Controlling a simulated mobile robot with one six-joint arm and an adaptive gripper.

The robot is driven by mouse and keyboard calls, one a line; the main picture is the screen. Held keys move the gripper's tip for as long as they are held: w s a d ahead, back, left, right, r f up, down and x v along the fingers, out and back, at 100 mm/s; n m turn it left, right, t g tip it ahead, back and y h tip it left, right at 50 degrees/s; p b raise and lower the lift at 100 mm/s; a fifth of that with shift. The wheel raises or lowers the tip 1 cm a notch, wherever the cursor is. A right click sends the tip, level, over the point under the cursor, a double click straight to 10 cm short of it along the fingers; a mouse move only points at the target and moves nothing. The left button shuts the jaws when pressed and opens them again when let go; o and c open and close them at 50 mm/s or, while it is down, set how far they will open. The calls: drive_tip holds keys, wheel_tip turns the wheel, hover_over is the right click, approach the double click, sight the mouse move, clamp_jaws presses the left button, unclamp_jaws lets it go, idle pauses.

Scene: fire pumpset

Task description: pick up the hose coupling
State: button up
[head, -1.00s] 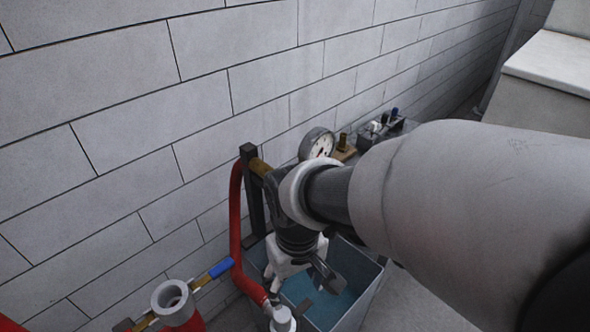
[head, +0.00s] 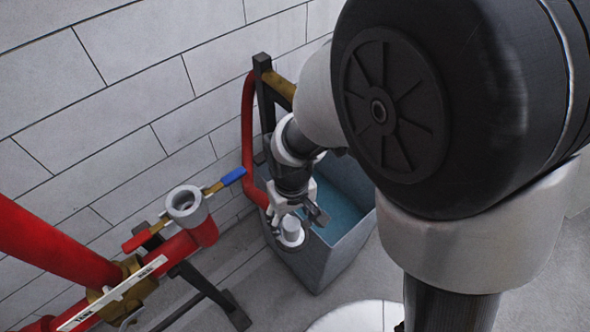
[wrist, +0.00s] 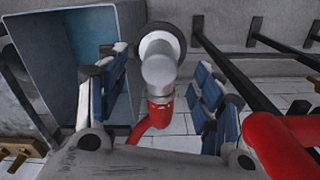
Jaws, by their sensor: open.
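The hose coupling (head: 292,231) is a light grey cylinder with a wider collar, on the end of the red hose (head: 248,130). It hangs at the near rim of the grey water tank (head: 330,262). My gripper (head: 297,211) points down just above it in the head view and partly hides it. In the wrist view the coupling (wrist: 158,70) shows between my two open fingers, with the blue-padded left finger (wrist: 104,88) and right finger (wrist: 208,95) on either side. A gap shows on both sides; I cannot tell how deep the fingers reach.
A red pipe (head: 70,240) with a grey outlet (head: 187,204) and a blue-handled valve (head: 232,177) stands left of the tank. A black post (head: 264,90) stands behind the hose. The tiled wall (head: 120,90) runs close behind. Blue water (head: 340,215) lies inside the tank.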

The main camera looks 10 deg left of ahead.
sight(291, 224)
drive_tip(key=f+b, duration=0.1)
drive_tip(key=f, duration=0.4)
drive_tip(key=shift+a+f+b, duration=0.1)
drive_tip(key=shift+a+b, duration=0.1)
drive_tip(key=shift+b, duration=0.15)
drive_tip(key=shift+c, duration=0.3)
clamp_jaws()
